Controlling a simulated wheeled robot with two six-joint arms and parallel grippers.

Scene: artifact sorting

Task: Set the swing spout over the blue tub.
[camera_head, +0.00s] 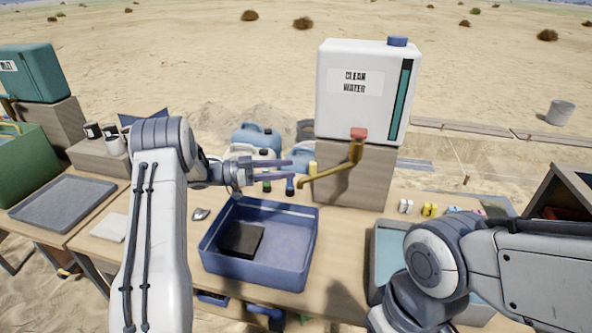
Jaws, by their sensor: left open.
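The brass swing spout (332,175) comes off the white clean water tank (362,92) below a red knob (359,133). It points left, and its downturned tip shows just above the back right part of the blue tub (262,270) in the picture; I cannot tell whether it is over the tub's inside. The tub holds a dark block (241,239). My left gripper (288,170) is open and empty, its fingers pointing right, a little left of the spout tip. My right arm shows at lower right, its gripper out of view.
A second, grey-blue tub (387,250) stands at right, partly behind my right arm. Bottles and blue jugs (257,137) stand behind the left gripper. Small coloured items (430,209) lie right of the tank stand. A grey tray (68,202) lies at left.

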